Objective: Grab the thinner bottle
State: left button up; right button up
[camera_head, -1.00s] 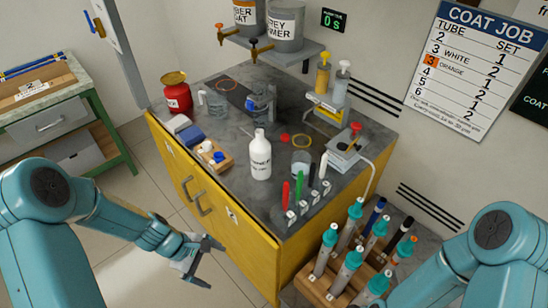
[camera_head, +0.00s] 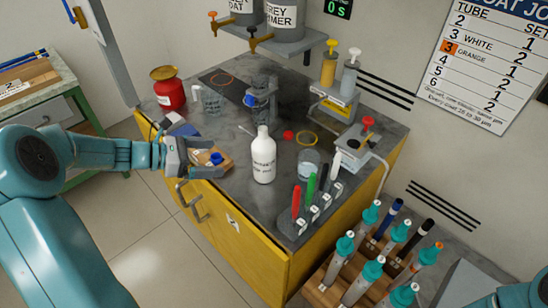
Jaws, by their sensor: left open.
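A white bottle (camera_head: 263,160) with dark lettering on its front stands upright on the grey bench top (camera_head: 232,205), near the front edge. Its lettering is too small to read surely. My left gripper (camera_head: 212,157) is open and empty, to the left of the bottle and apart from it. Its fingers point right toward the bottle, over a small wooden block (camera_head: 214,166) that they partly cover. My right gripper is not in view; only a part of my right arm shows at the bottom right corner.
Red, green, black and white markers (camera_head: 296,203) stand right of the bottle. A clear beaker (camera_head: 308,163) is close behind them. A red can (camera_head: 169,88) and a jug (camera_head: 209,100) stand at the back left. A rack of teal-capped tubes (camera_head: 322,290) sits lower right.

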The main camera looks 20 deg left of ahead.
aim_at(264, 156)
pick_arm(q)
jog(key=x, duration=1)
jog(key=p+x, duration=0.1)
jog(key=x, duration=0.5)
jog(key=shift+w+d+r, duration=0.1)
jog(key=shift+w+r, duration=0.15)
jog(key=shift+t, duration=0.3)
jog(key=c, duration=1.2)
jog(key=shift+c, duration=1.4)
